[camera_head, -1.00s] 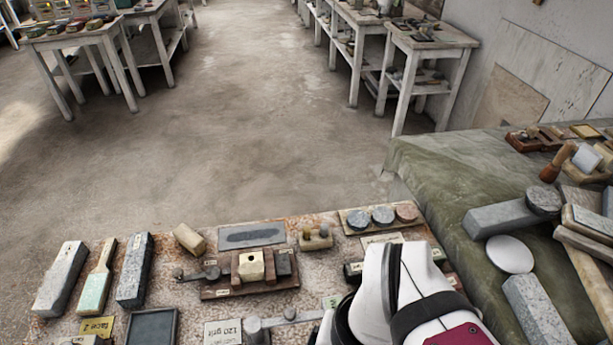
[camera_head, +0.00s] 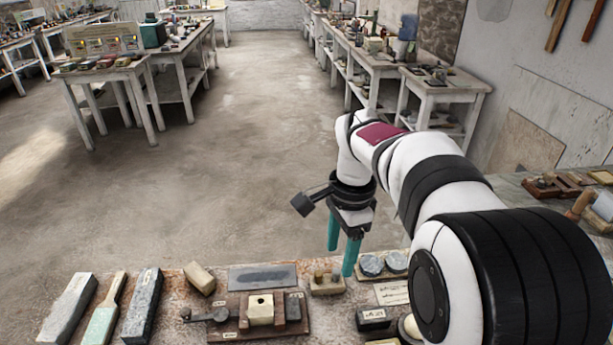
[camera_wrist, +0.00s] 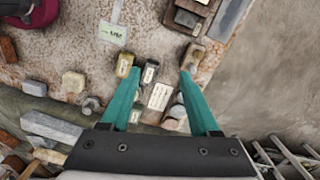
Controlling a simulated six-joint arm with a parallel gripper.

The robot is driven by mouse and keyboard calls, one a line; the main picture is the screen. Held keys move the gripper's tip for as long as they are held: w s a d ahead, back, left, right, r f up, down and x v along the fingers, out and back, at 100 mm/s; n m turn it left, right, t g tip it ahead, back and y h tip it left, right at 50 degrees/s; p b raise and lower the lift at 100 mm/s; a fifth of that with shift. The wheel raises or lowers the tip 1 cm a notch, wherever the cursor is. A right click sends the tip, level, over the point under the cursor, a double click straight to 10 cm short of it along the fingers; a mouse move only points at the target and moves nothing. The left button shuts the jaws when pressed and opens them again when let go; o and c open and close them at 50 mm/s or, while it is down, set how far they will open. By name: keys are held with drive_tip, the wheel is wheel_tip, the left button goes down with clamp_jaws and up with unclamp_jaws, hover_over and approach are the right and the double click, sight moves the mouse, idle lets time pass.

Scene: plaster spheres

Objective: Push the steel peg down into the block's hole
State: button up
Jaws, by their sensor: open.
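A pale cream block (camera_head: 261,309) with a dark hole in its top sits in a brown wooden fixture (camera_head: 236,330) on the near bench. The hole looks empty. A small wooden rack (camera_head: 327,287) stands to its right and holds short upright pegs; the greyer one (camera_head: 336,273) looks like the steel peg. My gripper (camera_head: 341,261) is open and empty, with its teal fingers pointing down above the bench near the rack. In the wrist view, my gripper (camera_wrist: 160,71) has nothing between its fingers; the rack (camera_wrist: 193,56) shows beside the right fingertip.
Stone discs (camera_head: 372,265) lie right of the rack, and a grey slab (camera_head: 262,277) lies behind the fixture. A tan block (camera_head: 200,278) and long stone bars (camera_head: 140,305) lie to the left. A dark labelled block (camera_head: 373,318) is in front of the discs.

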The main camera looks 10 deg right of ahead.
sight(337, 270)
drive_tip(key=w+d+f+m, duration=0.35)
drive_tip(key=w+f, duration=0.25)
drive_tip(key=w, duration=0.4)
drive_tip(key=shift+m+h, duration=0.3)
drive_tip(key=shift+m, duration=0.25)
drive_tip(key=f, duration=1)
drive_tip(key=w+f, duration=0.1)
drive_tip(key=f, duration=0.4)
drive_tip(key=shift+a+f, duration=0.2)
drive_tip(key=shift+a, duration=0.15)
clamp_jaws()
